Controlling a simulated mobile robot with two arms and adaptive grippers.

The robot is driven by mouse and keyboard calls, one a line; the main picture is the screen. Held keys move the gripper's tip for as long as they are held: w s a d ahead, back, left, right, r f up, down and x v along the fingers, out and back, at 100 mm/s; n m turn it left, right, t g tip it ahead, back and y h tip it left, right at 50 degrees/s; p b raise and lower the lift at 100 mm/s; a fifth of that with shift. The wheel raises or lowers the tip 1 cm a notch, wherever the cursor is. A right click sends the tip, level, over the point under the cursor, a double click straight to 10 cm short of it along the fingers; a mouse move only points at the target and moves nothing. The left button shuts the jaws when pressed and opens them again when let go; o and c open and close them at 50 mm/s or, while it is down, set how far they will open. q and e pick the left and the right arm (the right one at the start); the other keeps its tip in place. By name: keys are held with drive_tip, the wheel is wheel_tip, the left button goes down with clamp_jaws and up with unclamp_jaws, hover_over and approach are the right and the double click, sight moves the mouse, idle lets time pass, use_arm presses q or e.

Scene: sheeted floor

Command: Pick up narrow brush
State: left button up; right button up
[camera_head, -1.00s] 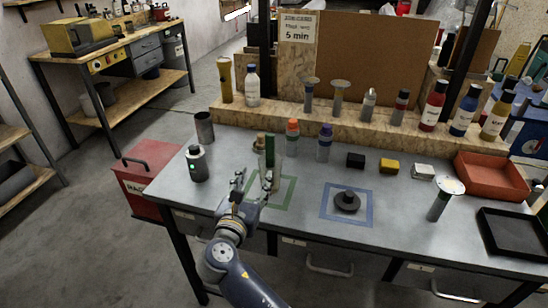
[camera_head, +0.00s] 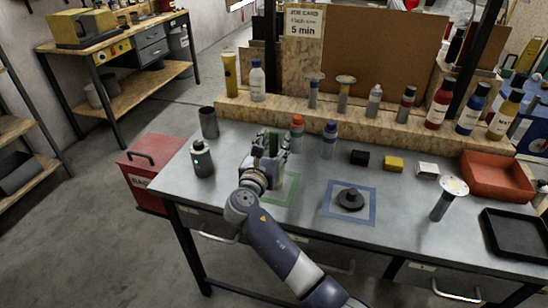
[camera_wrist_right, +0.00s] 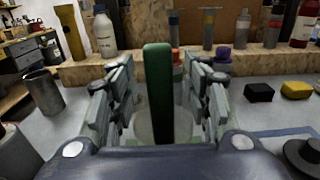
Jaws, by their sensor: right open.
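A flat green handle (camera_head: 274,141), likely the narrow brush's, stands upright over the left part of the grey workbench. It also shows in the right wrist view (camera_wrist_right: 158,92), centred between my fingers. Its lower part seems to be inside a translucent container (camera_wrist_right: 143,128), mostly hidden by my gripper. I cannot see any bristles. My right gripper (camera_head: 271,148) is open around the handle, with one finger on each side. In the right wrist view, gaps show between the handle and both fingers (camera_wrist_right: 160,76). My left gripper is not in view.
A dark metal cup (camera_head: 209,123) and a grey canister (camera_head: 202,160) stand to the left. Orange-capped (camera_head: 296,132) and purple-capped (camera_head: 329,140) bottles stand close to the right. A wooden ledge (camera_head: 280,107) runs behind. A blue-taped square (camera_head: 333,212) holds a black part.

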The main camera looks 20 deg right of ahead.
drive_tip(key=shift+w+d, duration=0.15)
drive_tip(key=shift+w, duration=0.05)
clamp_jaws()
